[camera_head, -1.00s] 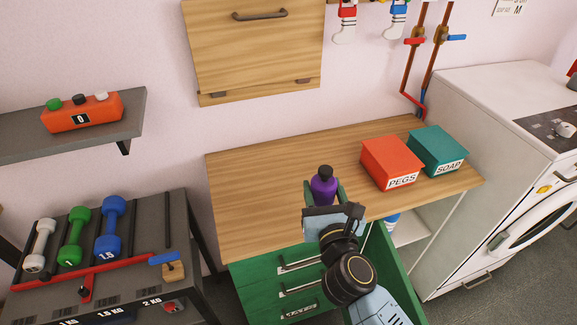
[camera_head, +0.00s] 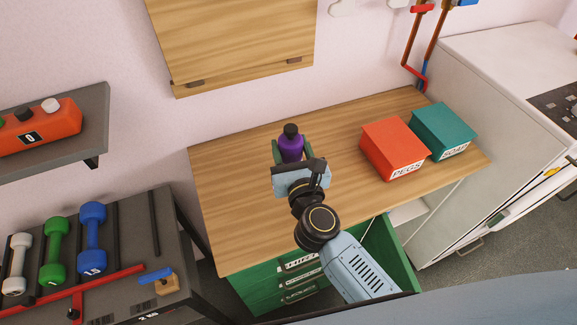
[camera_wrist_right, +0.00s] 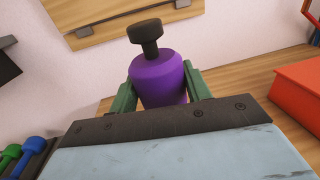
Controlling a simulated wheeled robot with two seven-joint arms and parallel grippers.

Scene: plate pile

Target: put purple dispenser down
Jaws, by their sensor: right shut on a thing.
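The purple dispenser (camera_head: 291,147) with a black pump top is upright between the green fingers of my right gripper (camera_head: 292,154), over the wooden counter. In the right wrist view the purple dispenser (camera_wrist_right: 160,78) sits between both green fingers of the right gripper (camera_wrist_right: 158,92), which touch its sides. The gripper body hides its base, so I cannot tell whether it touches the counter (camera_head: 235,205). My left gripper is not in view.
The red PEGS box (camera_head: 392,147) and teal SOAP box (camera_head: 442,130) stand on the counter's right part. The counter's left side is clear. A green drawer (camera_head: 398,265) stands open below. A dumbbell rack (camera_head: 130,240) is at left.

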